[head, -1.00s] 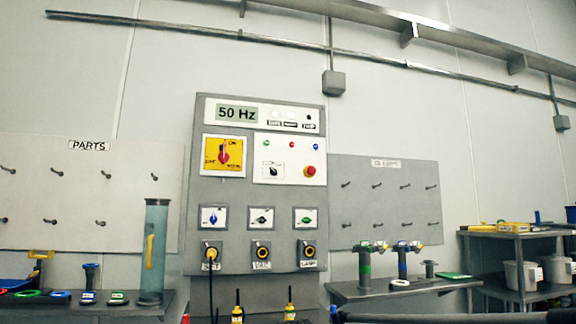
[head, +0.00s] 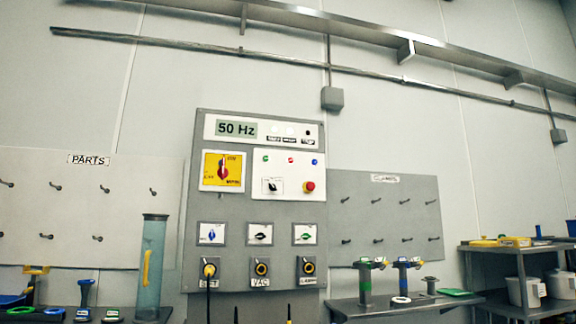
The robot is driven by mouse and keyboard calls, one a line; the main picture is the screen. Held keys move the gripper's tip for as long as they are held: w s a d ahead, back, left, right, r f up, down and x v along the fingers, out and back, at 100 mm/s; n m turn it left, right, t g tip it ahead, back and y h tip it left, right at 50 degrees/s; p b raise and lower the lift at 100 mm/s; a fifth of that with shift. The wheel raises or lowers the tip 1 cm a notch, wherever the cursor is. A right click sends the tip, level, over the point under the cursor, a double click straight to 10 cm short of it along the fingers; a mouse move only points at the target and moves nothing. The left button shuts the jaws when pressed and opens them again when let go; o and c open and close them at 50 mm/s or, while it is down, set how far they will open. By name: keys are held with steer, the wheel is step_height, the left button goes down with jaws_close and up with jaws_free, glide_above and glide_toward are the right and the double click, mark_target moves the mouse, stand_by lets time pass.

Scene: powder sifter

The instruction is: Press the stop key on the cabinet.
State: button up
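The grey control cabinet (head: 212,273) stands upright against the wall in the middle of the head view. Its top panel (head: 267,118) has a display reading "50 Hz" and a row of small round keys; the rightmost key (head: 307,132) is dark, and the labels under the keys are too small to read surely. Below are a yellow plate with a red rotary switch (head: 223,169) and a white panel with small lamps, a black selector and a red mushroom button (head: 309,187). My gripper does not show.
A bench with a clear blue cylinder (head: 151,265) is left of the cabinet. A shelf with green and blue fittings (head: 365,285) is at right, with a steel rack (head: 519,265) beyond. Pegboards flank the cabinet, and its front face is unobstructed.

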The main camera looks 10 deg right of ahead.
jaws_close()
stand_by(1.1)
